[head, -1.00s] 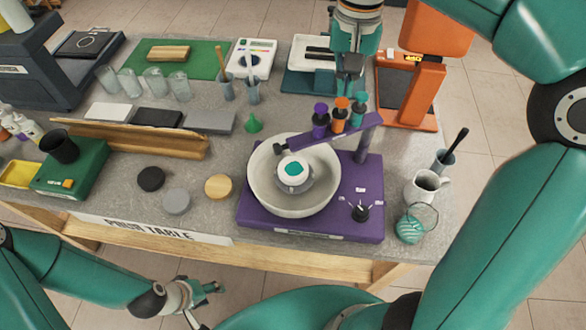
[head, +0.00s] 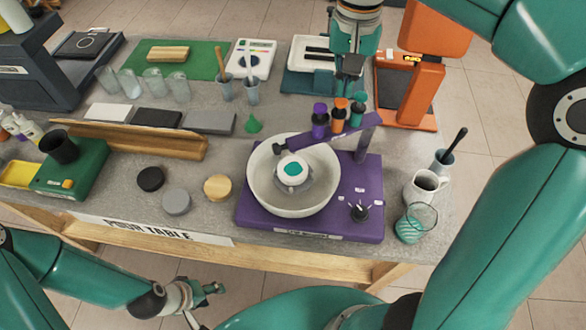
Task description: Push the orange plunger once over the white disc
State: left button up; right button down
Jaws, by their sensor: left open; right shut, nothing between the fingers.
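The orange plunger (head: 339,112) stands upright between a purple plunger (head: 319,119) and a teal plunger (head: 357,110) on a purple overhead bar (head: 330,135). The white disc (head: 293,182) sits inside the wide pale bowl (head: 257,188), below the bar's left part, with a teal patch (head: 292,169) on top. My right gripper (head: 348,88) is shut and empty, pointing down just behind and above the orange and teal plungers. I cannot tell whether it touches either. My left gripper (head: 213,289) is open and empty, low in front of the table.
The bowl stands on a purple base (head: 359,228). An orange stand (head: 424,90) rises behind right.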

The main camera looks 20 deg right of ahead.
aim_at(342, 101)
jog(key=shift+f, duration=0.15)
jog(key=shift+f+b, duration=1.35)
jog(key=shift+f, duration=0.35)
jog(key=shift+r, duration=0.15)
jog(key=shift+r+p, duration=1.7)
jog(key=shift+p, duration=0.15)
jog(key=shift+r, duration=0.1)
notch_tip(342, 101, up, 6)
jog(key=p, duration=0.5)
jog(key=shift+p, duration=0.35)
